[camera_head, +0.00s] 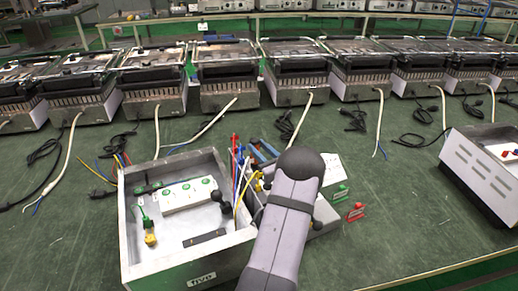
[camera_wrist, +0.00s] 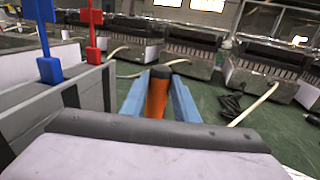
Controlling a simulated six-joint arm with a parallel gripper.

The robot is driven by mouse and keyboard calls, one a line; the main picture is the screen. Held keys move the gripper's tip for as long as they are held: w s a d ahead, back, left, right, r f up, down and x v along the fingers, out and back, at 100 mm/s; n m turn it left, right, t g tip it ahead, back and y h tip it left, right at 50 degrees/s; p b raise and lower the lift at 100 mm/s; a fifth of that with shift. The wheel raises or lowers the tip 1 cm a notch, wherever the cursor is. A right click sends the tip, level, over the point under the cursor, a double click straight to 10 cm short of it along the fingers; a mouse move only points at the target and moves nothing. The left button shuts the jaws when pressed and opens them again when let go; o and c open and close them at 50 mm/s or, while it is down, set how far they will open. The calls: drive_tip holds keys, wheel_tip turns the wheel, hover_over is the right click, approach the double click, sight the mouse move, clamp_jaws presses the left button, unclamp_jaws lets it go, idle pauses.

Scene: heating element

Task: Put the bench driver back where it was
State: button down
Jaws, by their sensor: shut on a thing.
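My gripper (camera_wrist: 158,103) is shut on an orange and black handle, which I take to be the bench driver (camera_wrist: 156,97). The handle stands between the two light blue fingers in the wrist view; its lower end is hidden behind the gripper body. In the head view, the blue fingers of my gripper (camera_head: 262,150) show just beyond my grey arm, at the back of a grey holder. The driver is mostly hidden there. I cannot tell whether its tip touches or sits in anything.
Red (camera_wrist: 92,25) and blue (camera_wrist: 46,40) tags stand on grey blocks left of the gripper. A metal box (camera_head: 190,262) holds a white socket strip (camera_head: 188,195) and a yellow-green tool (camera_head: 149,232). Green and red markers stand right of my arm. Heater units line the back; cables cross the green bench.

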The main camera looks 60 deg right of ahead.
drive_tip(key=shift+f, duration=0.1)
drive_tip(key=c, duration=1.8)
unclamp_jaws()
drive_tip(key=shift+f, duration=0.15)
drive_tip(key=o, duration=0.4)
drive_tip(key=shift+r+p, duration=0.4)
drive_tip(key=shift+r, duration=0.15)
drive_tip(key=b+v, duration=0.1)
drive_tip(key=v, duration=1.1)
drive_tip(key=shift+a+f, duration=0.1)
drive_tip(key=shift+f, duration=0.1)
